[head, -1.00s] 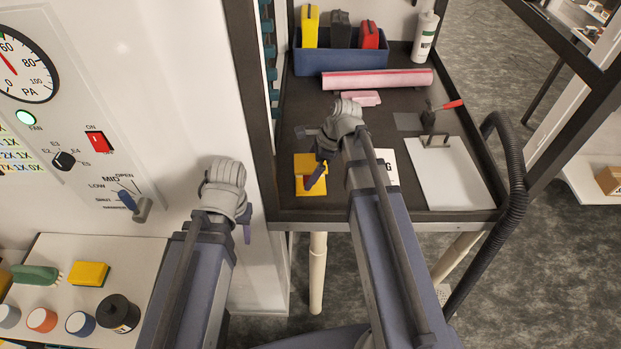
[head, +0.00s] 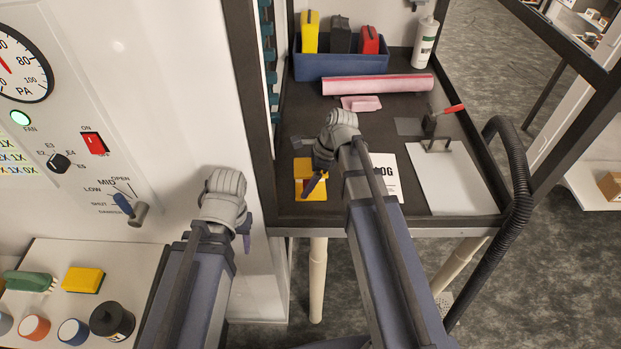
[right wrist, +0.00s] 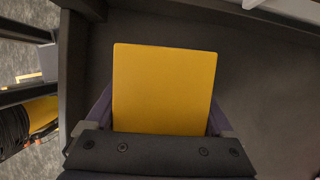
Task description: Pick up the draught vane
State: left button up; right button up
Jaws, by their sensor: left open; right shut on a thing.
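A flat yellow piece (head: 303,191), which I take to be the draught vane, is at the near left corner of the dark bench tray. My right gripper (head: 316,184) is on it, with purple fingers. In the right wrist view the yellow piece (right wrist: 165,85) fills the space between the two fingers (right wrist: 158,112), and the gripper is shut on it. Whether it is clear of the tray I cannot tell. My left gripper (head: 246,232) hangs in front of the white panel, left of the bench. It is open, mostly hidden behind its wrist.
The dark tray (head: 400,108) has a raised rim. A blue bin (head: 340,66), pink roll (head: 377,84), white bottle (head: 424,45) and clipboard (head: 440,180) are on it. A black hose (head: 519,190) runs along its right side. A white shelf (head: 60,255) holds jars and a sponge at lower left.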

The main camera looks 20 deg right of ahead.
aim_at(299, 167)
jog(key=shift+c, duration=1)
jog(key=shift+r, duration=0.1)
notch_tip(299, 167, up, 10)
jog(key=p, duration=1)
